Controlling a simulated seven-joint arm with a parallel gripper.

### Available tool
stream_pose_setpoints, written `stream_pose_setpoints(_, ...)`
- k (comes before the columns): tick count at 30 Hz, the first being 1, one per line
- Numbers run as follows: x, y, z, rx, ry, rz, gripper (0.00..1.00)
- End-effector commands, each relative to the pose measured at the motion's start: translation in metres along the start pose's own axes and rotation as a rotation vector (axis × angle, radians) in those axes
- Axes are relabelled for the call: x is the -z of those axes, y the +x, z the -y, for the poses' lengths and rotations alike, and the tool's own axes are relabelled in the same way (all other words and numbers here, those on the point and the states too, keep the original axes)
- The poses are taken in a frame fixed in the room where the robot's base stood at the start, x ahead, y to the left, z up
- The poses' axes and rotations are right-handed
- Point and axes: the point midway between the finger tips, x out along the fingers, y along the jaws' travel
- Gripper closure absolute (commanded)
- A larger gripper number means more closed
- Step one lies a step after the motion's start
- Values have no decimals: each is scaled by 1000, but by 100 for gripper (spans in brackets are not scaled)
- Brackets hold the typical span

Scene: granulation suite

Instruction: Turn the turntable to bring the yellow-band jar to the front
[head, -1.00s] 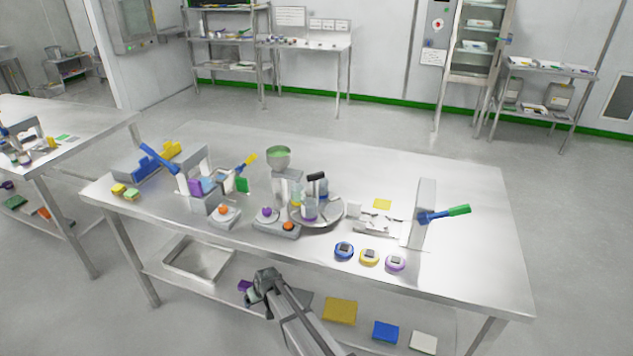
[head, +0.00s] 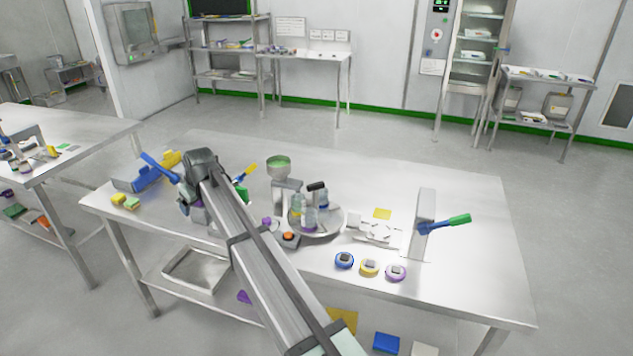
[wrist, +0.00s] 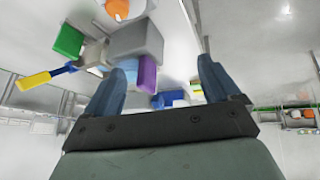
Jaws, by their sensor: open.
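The round grey turntable (head: 330,229) stands on the steel table, right of the middle of my arm. Several small jars stand on it: a purple-band jar (head: 309,220) at the front, a blue-band jar (head: 323,201) at the back right, and a jar that looks yellow-banded (head: 296,205) at the left. A black-topped handle (head: 317,187) rises behind them. My gripper (wrist: 162,79) is open and empty, over the left part of the table, well left of the turntable. In the head view its fingers are hidden. The wrist view does not show the turntable clearly.
A funnel stand (head: 279,166) stands behind the turntable. An orange-button box (head: 289,239) is close beside my arm. Three round pucks, blue (head: 344,261), yellow and purple, lie at the front. A post with a green-tipped lever (head: 458,220) stands right. A purple block (wrist: 147,73) shows beyond my fingers.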

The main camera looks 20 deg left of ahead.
Motion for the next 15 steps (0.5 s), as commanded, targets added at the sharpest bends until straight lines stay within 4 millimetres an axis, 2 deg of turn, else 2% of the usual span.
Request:
stream_pose_setpoints(1,-6,-28,-31,-31,10,-1,11)
stream_pose_setpoints(3,-16,-62,-68,-69,21,4,11)
stream_pose_setpoints(5,-26,-91,-101,-101,38,10,11)
stream_pose_setpoints(6,-35,-111,-122,-120,52,17,11)
stream_pose_setpoints(9,-61,-152,-168,-153,102,39,11)
stream_pose_setpoints(12,-92,-182,-206,-163,177,67,11)
stream_pose_setpoints(15,-122,-201,-234,-149,267,97,11)
